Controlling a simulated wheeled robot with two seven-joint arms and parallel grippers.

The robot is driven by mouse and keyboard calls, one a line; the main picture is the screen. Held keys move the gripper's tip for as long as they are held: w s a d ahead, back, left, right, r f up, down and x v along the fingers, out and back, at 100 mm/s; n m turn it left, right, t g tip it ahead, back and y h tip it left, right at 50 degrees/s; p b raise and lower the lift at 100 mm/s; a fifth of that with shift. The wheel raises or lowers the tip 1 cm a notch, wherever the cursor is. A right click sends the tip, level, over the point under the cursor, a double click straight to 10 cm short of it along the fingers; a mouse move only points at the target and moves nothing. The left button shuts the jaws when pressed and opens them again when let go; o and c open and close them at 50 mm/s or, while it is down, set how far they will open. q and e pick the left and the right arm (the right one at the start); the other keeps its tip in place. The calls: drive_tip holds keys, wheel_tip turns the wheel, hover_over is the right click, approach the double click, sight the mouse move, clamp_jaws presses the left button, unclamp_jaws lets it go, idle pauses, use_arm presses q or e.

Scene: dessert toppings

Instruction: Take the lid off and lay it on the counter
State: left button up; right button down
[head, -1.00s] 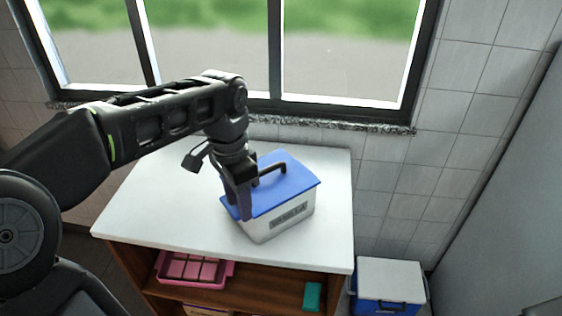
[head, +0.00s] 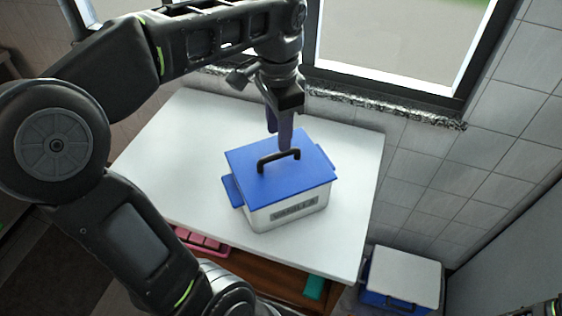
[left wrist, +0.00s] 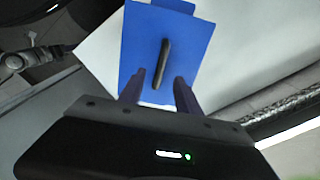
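A white container (head: 290,213) labelled "VANILLA" stands on the white counter. Its blue lid (head: 252,180) sits on top, with a dark bar handle (head: 278,158) standing up from it. The lid also shows in the left wrist view (left wrist: 140,32). My left gripper (head: 279,138) points down over the lid, at the far side of the handle. In the left wrist view its fingers (left wrist: 158,92) are apart, with the handle's near end showing between them. I cannot tell whether they touch it. My right gripper is not in view.
The white counter (head: 178,170) has free room left of the container and a narrower strip to its right. Below it are a pink tray (head: 203,243) and a teal item (head: 314,287). A blue and white cooler (head: 402,268) stands right. A window and sill are behind.

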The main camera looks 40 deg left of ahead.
sight(279, 153)
use_arm(q)
drive_tip(key=shift+f, duration=1.2)
drive_tip(key=shift+f, duration=0.1)
wheel_tip(279, 153, down, 5)
drive_tip(key=shift+p, duration=0.55)
drive_tip(key=shift+c, duration=0.6)
clamp_jaws()
